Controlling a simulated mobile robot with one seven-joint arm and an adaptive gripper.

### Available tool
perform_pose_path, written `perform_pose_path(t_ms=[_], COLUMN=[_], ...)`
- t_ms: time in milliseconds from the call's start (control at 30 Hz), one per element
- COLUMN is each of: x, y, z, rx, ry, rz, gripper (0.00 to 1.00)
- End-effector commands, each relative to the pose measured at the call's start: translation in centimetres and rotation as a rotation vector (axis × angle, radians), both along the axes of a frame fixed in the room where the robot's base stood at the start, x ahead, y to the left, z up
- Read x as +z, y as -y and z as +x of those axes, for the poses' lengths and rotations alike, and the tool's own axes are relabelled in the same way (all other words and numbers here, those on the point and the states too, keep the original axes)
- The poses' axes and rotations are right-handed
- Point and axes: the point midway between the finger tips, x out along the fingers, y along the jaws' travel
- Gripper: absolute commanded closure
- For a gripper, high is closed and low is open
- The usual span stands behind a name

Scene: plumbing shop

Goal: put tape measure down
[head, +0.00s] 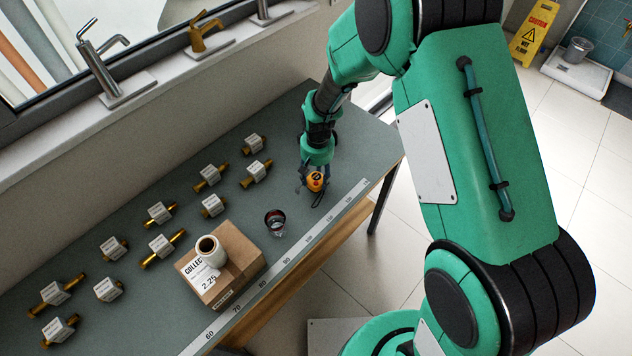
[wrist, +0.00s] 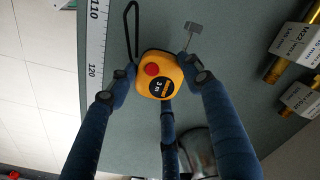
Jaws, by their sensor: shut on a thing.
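The tape measure (wrist: 160,75) is yellow-orange with a red button, a dark round label and a black wrist loop. My gripper (wrist: 158,80) is shut on it, with blue fingers on both sides of its body. In the head view the tape measure (head: 315,181) shows under my gripper (head: 314,176), over the right end of the grey-green counter (head: 340,140), close to the ruler strip. I cannot tell whether it touches the counter surface.
Several labelled brass fittings (head: 162,246) lie along the counter. A ruler strip (head: 290,262) runs along the front edge.

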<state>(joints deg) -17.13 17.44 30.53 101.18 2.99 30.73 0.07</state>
Motion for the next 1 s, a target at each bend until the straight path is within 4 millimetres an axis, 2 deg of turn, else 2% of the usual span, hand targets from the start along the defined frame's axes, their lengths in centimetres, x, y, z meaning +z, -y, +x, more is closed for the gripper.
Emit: perform_pose_path(t_ms=[100, 267, 700, 733, 800, 833, 1000], x=[-1.5, -2.7, -3.1, -3.2, -3.1, -3.1, -3.1], y=[0.0, 0.0, 0.0, 0.0, 0.0, 0.0, 0.0], z=[-0.1, 0.0, 0.0, -0.1, -0.1, -0.1, -0.1], rx=[0.000, 0.000, 0.000, 0.000, 0.000, 0.000, 0.000], ry=[-0.002, 0.000, 0.000, -0.001, -0.001, -0.001, -0.001], rz=[-0.001, 0.000, 0.000, 0.000, 0.000, 0.000, 0.000], gripper=[1.00, 1.00, 1.00, 0.49, 0.35, 0.31, 0.31])
